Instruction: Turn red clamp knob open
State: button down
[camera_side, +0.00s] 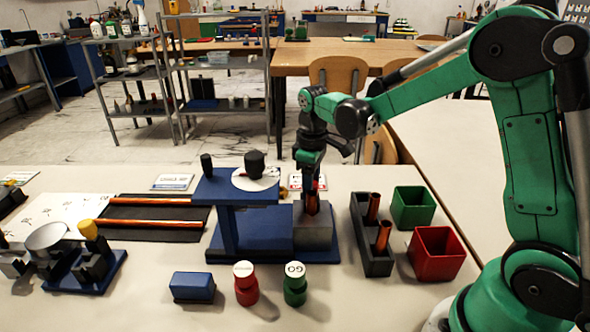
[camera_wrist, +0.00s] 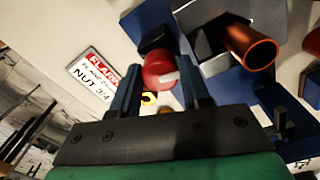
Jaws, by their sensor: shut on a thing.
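The red clamp knob (camera_wrist: 161,68) sits between the two fingers of my gripper (camera_wrist: 162,80) in the wrist view, with a pale mark on its face. My gripper is shut on it. In the side view my gripper (camera_side: 314,182) points down behind the copper tube and the grey clamp block, and the knob cannot be made out there. The copper tube (camera_side: 311,204) stands upright in the grey clamp block (camera_side: 313,234) on the blue rig (camera_side: 236,192). In the wrist view the tube (camera_wrist: 250,48) shows its open end, right of the knob.
A dark rack (camera_side: 377,262) with two copper tubes stands right of the rig, by a green bin (camera_side: 413,207) and a red bin (camera_side: 437,254). Red (camera_side: 245,284) and green (camera_side: 295,285) gauges and a blue block (camera_side: 193,287) stand in front. A labelled card (camera_wrist: 93,78) lies behind.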

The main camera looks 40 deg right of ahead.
jog(key=shift+n, duration=1.2)
